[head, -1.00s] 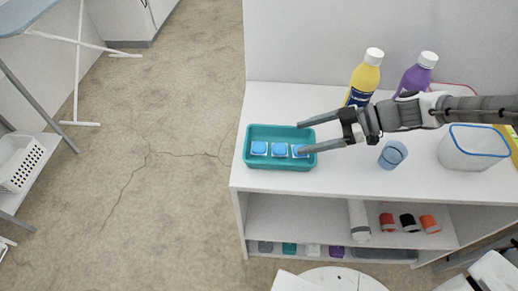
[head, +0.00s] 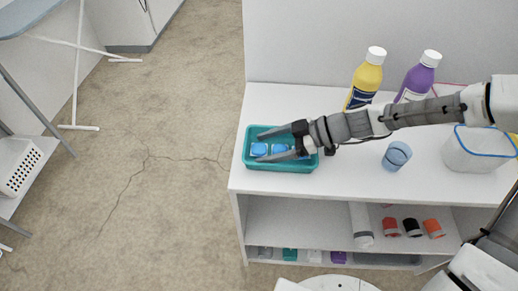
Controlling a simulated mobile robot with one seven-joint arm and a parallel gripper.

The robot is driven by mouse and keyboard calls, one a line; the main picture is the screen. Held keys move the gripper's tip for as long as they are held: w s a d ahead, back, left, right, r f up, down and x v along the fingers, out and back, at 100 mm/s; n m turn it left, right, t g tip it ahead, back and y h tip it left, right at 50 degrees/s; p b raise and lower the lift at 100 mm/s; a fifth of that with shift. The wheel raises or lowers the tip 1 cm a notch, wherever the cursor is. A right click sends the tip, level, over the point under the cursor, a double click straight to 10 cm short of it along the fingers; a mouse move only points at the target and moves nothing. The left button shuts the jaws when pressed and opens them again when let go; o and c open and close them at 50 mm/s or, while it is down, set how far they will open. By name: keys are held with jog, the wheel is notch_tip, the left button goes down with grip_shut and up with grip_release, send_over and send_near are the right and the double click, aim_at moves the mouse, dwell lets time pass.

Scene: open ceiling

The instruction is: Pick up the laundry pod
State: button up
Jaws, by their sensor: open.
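Blue laundry pods lie in a row in a teal tray (head: 250,148) at the left end of the white shelf top. The left pod (head: 259,150) and the middle pod (head: 280,149) show plainly. The third pod, on the right, is mostly hidden by my gripper. My gripper (head: 262,147) is open and reaches in from the right over the tray. One finger lies along the tray's back side, the other crosses in front of the right part of the row. I cannot tell how far the fingertips are above the pods.
A yellow bottle (head: 367,76) and a purple bottle (head: 419,76) stand at the back. A blue cup (head: 396,156) and a white bin with a blue rim (head: 470,158) stand to the right, under or near my arm. The shelf top in front of the cup is clear.

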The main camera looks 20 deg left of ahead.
grip_shut()
dwell(0.3)
jog(key=shift+r, duration=0.55)
jog(key=r, duration=0.1)
jog(key=r+p, duration=0.1)
jog(key=r, duration=0.1)
jog(key=shift+s+d+r, duration=0.2)
jog(key=shift+d+r, duration=0.1)
jog(key=s+d+r+p, duration=0.3)
jog(key=s+d+r, duration=0.3)
jog(key=s+d, duration=0.1)
jog(key=shift+s+d+r+p, duration=0.2)
jog(key=shift+s+d+p, duration=0.1)
jog(key=shift+s, duration=0.15)
